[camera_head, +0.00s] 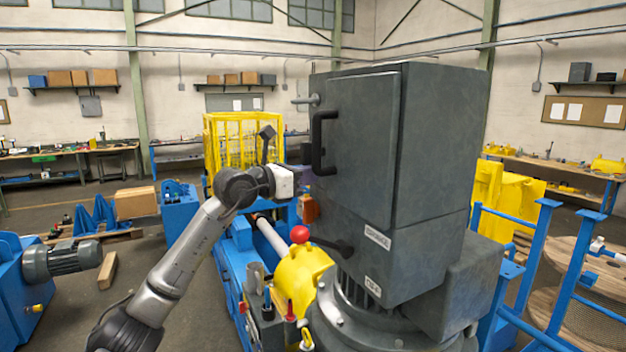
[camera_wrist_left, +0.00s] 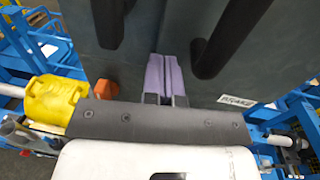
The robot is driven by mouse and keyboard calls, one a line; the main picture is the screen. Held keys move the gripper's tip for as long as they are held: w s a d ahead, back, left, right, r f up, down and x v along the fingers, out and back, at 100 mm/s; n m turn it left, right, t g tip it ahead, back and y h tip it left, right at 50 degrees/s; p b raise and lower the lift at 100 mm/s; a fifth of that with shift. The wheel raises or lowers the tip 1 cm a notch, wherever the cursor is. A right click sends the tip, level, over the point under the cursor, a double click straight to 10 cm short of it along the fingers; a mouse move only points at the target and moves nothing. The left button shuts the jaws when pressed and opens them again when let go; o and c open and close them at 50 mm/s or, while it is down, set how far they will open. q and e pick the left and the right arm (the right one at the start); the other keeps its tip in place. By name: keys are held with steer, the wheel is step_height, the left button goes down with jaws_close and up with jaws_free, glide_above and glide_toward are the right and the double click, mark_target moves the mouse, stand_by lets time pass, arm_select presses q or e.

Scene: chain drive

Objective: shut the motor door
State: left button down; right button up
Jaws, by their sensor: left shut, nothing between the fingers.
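The motor door (camera_head: 362,160) is a tall dark grey panel on the front of the large grey motor housing (camera_head: 440,150). It has a black bar handle (camera_head: 318,143) near its left edge. I cannot tell whether a small gap remains around the door. My left gripper (camera_head: 302,182) is beside the door's left edge, below the handle. In the left wrist view its purple fingers (camera_wrist_left: 168,76) are together and empty, in front of the dark grey housing; contact is unclear. Dark bar shapes show on either side of the fingers. My right gripper is not in view.
A red ball knob (camera_head: 299,234) and a yellow guard (camera_head: 303,272) are below the gripper. A dark lever (camera_head: 338,246) sticks out low on the housing. Blue rails (camera_head: 560,270) stand at the right. Open floor lies at the left.

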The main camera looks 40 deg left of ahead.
arm_select(q)
steer(key=a+b+v, duration=0.1)
steer(key=b+v, duration=0.2)
steer(key=v, duration=0.8)
steer(key=shift+a+b, duration=0.2)
steer(key=shift+b, duration=0.2)
